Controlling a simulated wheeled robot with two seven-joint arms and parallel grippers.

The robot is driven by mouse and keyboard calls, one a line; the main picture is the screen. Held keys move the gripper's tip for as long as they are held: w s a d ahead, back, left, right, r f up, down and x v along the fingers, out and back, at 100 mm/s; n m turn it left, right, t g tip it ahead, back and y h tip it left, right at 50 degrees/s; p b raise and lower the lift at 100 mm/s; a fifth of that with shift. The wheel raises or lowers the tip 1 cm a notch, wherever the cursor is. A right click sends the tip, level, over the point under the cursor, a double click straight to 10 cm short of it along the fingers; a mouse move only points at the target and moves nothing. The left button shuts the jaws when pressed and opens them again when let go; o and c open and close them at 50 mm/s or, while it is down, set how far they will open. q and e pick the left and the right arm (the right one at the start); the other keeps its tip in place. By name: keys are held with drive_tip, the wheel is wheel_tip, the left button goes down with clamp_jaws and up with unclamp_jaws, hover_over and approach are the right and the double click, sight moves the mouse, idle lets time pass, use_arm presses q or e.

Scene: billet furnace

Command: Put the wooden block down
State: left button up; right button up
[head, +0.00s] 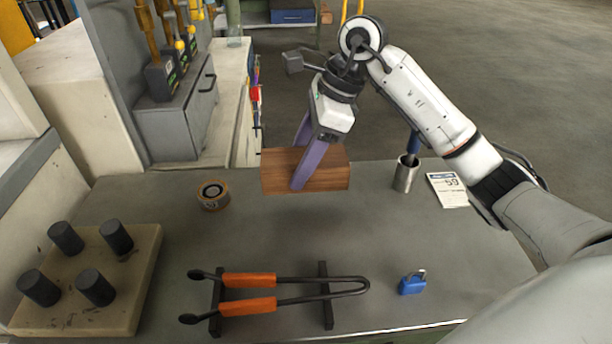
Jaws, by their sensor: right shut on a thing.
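The wooden block (327,173) is a brown rectangular piece with visible grain, at the far edge of the grey table (260,236). My right gripper (301,182) has purple fingers and is shut on the block, one finger across its near face and the other behind it. I cannot tell whether the block's underside touches the table or is a little above it. My left gripper is not in view.
Tongs with orange grips (249,281) lie on a black rack in front. A blue padlock (411,283), metal cup (405,174), white card (447,190) and tape roll (213,194) are on the table. A board with black cylinders (136,279) is at left. The table's middle is clear.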

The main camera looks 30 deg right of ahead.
drive_tip(key=shift+f, duration=1.9)
drive_tip(key=shift+f, duration=0.15)
drive_tip(key=o, duration=1.5)
drive_tip(key=shift+c, duration=0.2)
drive_tip(key=shift+r, duration=0.25)
drive_tip(key=v, duration=1.1)
drive_tip(key=shift+s+d+r, duration=0.1)
drive_tip(key=shift+d+r, duration=0.05)
drive_tip(key=shift+r, duration=0.2)
